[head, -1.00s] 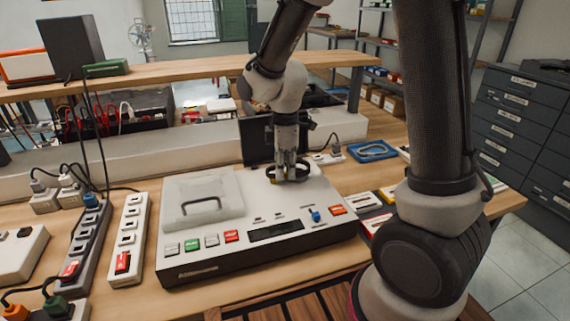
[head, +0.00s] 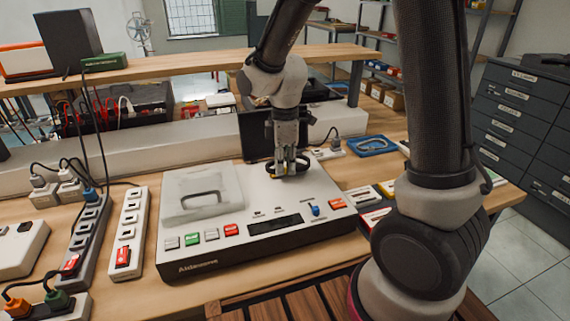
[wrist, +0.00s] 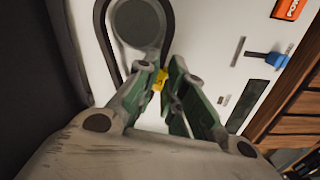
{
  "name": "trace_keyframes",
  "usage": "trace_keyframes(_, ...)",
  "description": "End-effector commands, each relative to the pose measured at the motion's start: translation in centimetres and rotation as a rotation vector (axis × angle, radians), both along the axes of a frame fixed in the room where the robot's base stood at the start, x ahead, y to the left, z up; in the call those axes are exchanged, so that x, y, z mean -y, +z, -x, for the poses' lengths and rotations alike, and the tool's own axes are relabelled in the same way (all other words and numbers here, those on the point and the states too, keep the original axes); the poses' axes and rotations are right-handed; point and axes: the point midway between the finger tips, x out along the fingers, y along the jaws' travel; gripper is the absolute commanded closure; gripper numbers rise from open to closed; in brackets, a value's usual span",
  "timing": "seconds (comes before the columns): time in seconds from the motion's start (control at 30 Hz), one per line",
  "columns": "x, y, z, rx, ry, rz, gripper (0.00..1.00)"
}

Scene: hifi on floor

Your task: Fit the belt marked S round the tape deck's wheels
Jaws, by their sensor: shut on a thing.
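The white tape deck (head: 255,199) lies on the bench, with a grey lid at its left and coloured buttons along its front. My gripper (head: 289,170) is low over its back right part. In the wrist view the gripper (wrist: 161,82) is shut on a yellow tag (wrist: 160,78) of a dark belt (wrist: 110,42). The belt runs along both sides of a grey round wheel (wrist: 138,22), with a gap at the left. I cannot tell whether it sits at the wheel's height. The tag's letter is unreadable, and the fingers hide part of the belt.
A blue tray (head: 352,149) with a pale loop stands behind the deck's right side. Cassettes (head: 372,205) lie close to the deck's right. Power strips (head: 126,240) with cables stand at the left. A dark screen (head: 256,136) stands just behind my gripper.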

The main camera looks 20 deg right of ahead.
Motion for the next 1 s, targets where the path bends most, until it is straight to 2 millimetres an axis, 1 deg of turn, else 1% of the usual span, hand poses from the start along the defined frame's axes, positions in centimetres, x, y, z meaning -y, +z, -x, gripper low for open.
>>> trace_keyframes(1.0, -0.01, -0.61, -0.01, 0.0, 0.0, 0.0, 1.0)
